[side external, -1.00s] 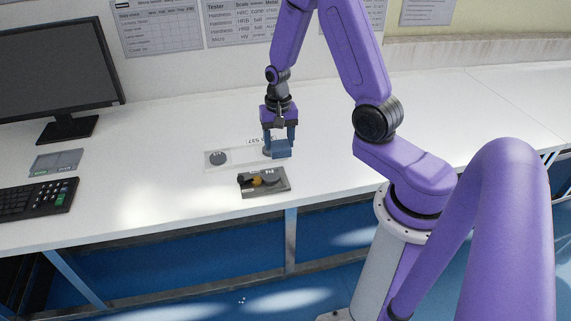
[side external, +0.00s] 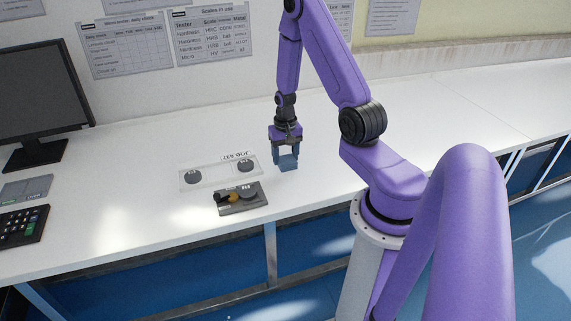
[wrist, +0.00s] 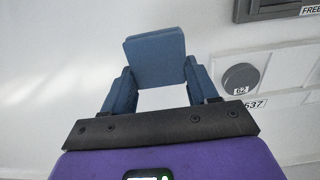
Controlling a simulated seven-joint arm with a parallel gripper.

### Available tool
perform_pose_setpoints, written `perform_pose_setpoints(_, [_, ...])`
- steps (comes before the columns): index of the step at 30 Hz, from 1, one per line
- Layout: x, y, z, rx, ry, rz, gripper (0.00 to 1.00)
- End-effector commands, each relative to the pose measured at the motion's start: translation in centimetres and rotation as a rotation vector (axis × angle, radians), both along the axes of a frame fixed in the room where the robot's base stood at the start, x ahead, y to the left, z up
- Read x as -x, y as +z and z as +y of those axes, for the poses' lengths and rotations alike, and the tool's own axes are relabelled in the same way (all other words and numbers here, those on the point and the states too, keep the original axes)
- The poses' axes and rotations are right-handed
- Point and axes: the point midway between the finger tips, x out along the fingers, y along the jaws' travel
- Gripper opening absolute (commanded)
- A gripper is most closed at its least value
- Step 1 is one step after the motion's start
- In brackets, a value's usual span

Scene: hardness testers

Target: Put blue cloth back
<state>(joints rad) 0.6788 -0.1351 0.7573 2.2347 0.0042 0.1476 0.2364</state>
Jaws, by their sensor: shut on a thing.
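The blue cloth (side external: 288,164) is a small, flat folded square. My gripper (side external: 286,152) is shut on it, pointing down over the white bench to the right of the clear tray. In the wrist view the cloth (wrist: 156,58) sits at the ends of my gripper's (wrist: 160,88) two blue fingers, spanning the gap between them. I cannot tell whether the cloth touches the bench or hangs just above it.
A pale tray (side external: 218,175) labelled JOB holds two grey discs (side external: 193,177) (side external: 246,165). In front is a dark block (side external: 240,206) with a disc and a brass-coloured piece. A monitor (side external: 40,80) and keyboard (side external: 22,226) stand left. The bench right of my gripper is clear.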

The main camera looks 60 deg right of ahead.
Motion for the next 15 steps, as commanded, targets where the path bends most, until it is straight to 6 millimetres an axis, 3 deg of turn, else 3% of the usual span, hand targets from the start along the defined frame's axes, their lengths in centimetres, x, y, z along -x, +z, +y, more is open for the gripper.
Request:
perform_pose_setpoints(9, [0.1,-3.1,0.0,-0.001,-0.002,0.003,0.3])
perform_pose_setpoints(15, [0.0,-3.4,0.0,0.0,-0.002,0.0,0.3])
